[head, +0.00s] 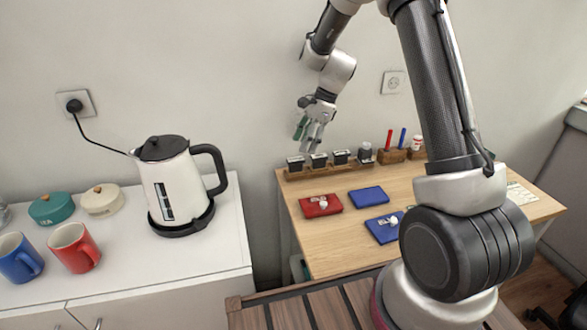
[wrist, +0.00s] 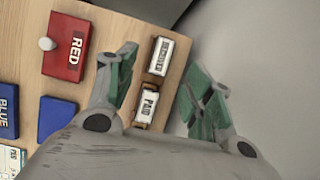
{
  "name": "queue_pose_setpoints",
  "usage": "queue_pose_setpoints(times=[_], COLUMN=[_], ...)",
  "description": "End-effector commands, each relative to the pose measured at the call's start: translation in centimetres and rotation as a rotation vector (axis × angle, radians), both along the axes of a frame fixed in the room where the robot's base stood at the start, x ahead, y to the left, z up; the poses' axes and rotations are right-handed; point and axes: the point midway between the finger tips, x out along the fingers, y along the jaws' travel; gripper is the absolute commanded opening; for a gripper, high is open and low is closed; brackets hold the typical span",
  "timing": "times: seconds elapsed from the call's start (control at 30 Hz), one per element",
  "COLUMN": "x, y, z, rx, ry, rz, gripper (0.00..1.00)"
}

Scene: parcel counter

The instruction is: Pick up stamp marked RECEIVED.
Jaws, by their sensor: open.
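A row of label-topped stamps stands in a wooden rack (head: 330,170) along the wall side of the desk. In the wrist view, one stamp (wrist: 161,55) has a small label that I cannot read surely; it appears as the leftmost stamp (head: 295,163) in the head view. Below it in the wrist view is a stamp marked PAID (wrist: 148,104), the second stamp (head: 318,160) in the head view.
A kettle (head: 170,185) stands on the left counter.

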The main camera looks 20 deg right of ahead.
Motion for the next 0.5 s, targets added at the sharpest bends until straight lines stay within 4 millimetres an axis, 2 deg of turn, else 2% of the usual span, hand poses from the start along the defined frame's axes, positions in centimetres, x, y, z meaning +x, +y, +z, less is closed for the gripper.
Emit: queue_pose_setpoints(times=[0.13, 0.5], x=[-0.1, 0.1], y=[0.3, 2.1], z=[-0.8, -4.6], rx=[0.0, -0.001], ry=[0.012, 0.014], rz=[-0.022, -0.021], gripper=[0.52, 0.52])
